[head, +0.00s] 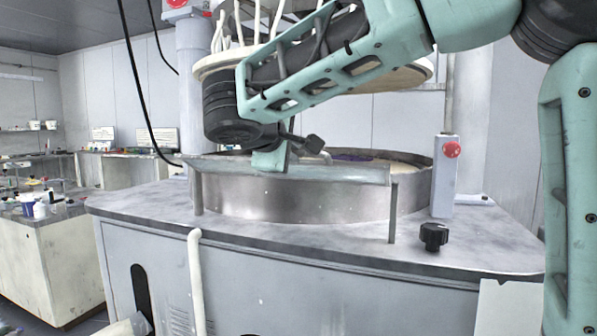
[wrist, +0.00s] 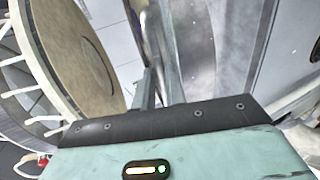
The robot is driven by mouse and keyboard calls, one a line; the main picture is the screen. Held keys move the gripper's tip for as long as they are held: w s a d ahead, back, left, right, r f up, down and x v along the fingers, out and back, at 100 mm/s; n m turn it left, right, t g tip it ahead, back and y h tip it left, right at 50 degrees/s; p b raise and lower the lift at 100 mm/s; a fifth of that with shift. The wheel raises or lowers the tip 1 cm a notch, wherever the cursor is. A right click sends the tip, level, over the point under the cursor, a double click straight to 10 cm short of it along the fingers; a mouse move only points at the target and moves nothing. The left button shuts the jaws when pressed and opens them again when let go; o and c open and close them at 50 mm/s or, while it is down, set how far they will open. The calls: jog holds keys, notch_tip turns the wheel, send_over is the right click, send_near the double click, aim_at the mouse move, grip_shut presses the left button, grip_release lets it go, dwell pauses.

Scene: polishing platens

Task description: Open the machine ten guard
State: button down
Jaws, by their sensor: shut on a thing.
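The machine's guard (head: 345,174) is a long, pale translucent bar in front of the round metal basin (head: 300,205). It lies level between two short upright posts on the grey worktop. My gripper (head: 270,163) reaches down from above to the bar, left of its middle, and is shut on it. The gripper body hides that part of the bar and the fingertips. In the wrist view, the pale guard (wrist: 170,50) runs up from the dark edge of my gripper, and the contact itself is hard to see.
A large round upper platen (head: 405,76) hangs above the basin, close behind my arm; it also shows in the wrist view (wrist: 75,50). A control post with a red button (head: 452,150) and a black knob (head: 433,236) stand at right. A cluttered bench (head: 40,235) is at left.

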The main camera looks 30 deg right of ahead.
notch_tip(320, 180, down, 8)
jog(key=s+a+t+h+b, duration=0.1)
jog(key=b, duration=0.9)
jog(key=shift+s+a+r+h, duration=0.15)
jog(key=shift+a+r+h, duration=0.05)
jog(key=shift+a+h, duration=0.15)
jog(key=shift+b, duration=0.3)
jog(key=c, duration=1.5)
grip_release()
jog(key=shift+o, duration=0.2)
jog(key=shift+a, duration=0.1)
jog(key=p+v, duration=0.2)
jog(key=v, duration=1.5)
jog(key=shift+s, duration=0.2)
